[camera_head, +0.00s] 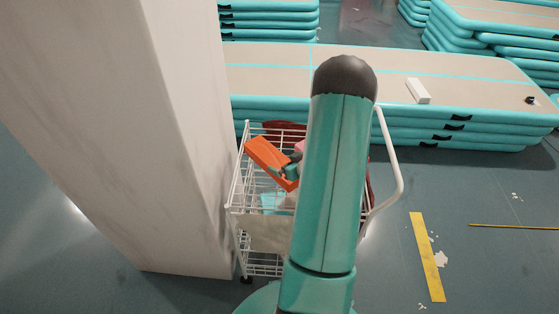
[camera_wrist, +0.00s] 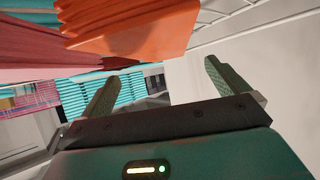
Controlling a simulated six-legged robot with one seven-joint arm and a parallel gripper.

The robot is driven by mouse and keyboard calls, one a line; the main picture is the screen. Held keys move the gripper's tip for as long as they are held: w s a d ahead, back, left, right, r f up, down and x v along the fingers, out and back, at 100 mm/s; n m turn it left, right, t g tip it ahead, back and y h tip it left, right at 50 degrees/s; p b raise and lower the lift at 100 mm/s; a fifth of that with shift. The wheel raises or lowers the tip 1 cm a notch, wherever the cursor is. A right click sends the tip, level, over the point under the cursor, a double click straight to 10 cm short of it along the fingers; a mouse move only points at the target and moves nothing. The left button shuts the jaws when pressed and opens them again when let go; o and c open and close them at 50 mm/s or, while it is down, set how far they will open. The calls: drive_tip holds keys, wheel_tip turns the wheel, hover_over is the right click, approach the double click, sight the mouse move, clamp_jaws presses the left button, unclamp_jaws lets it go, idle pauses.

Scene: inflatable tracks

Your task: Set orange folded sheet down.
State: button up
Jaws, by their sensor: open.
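The orange folded sheet (camera_head: 266,158) lies tilted in the upper part of a white wire cart (camera_head: 236,208) in the head view. In the wrist view the orange folded sheet (camera_wrist: 140,28) fills the top, just beyond my fingertips. My gripper (camera_wrist: 161,72) is open, its two fingers wide apart with nothing between them. The sheet appears apart from the fingers. In the head view my arm hides part of the cart, and the gripper is hard to make out beside the sheet.
Red-pink cloth (camera_wrist: 35,45) hangs beside the sheet. A pale pillar (camera_head: 150,130) stands close left of the cart. Stacked teal inflatable tracks (camera_head: 470,95) lie behind it. The floor at right is open, with a yellow strip (camera_head: 427,256).

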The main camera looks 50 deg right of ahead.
drive_tip(key=v, duration=0.6)
drive_tip(key=shift+s, duration=0.1)
drive_tip(key=w+a+r+g+h, duration=0.1)
drive_tip(key=w+a+r, duration=0.15)
drive_tip(key=r, duration=0.35)
drive_tip(key=w+a+r+g+h, duration=0.1)
drive_tip(key=w+r, duration=0.3)
drive_tip(key=r, duration=0.1)
drive_tip(key=a+r+g, duration=0.2)
drive_tip(key=a+r, duration=0.8)
drive_tip(key=a, duration=0.1)
drive_tip(key=s+a+r+y, duration=0.1)
drive_tip(key=s+a, duration=0.3)
drive_tip(key=a, duration=0.4)
drive_tip(key=s+a+r+n+g+y, duration=0.1)
drive_tip(key=s+a+r, duration=0.3)
drive_tip(key=a, duration=0.4)
drive_tip(key=s+a+r+n+g+y, duration=0.1)
drive_tip(key=s+a+r+y, duration=0.1)
drive_tip(key=s+a, duration=0.4)
drive_tip(key=a+r, duration=0.1)
drive_tip(key=a, duration=0.1)
drive_tip(key=shift+s+a, duration=0.15)
drive_tip(key=shift+a, duration=0.15)
drive_tip(key=shift+r, duration=0.15)
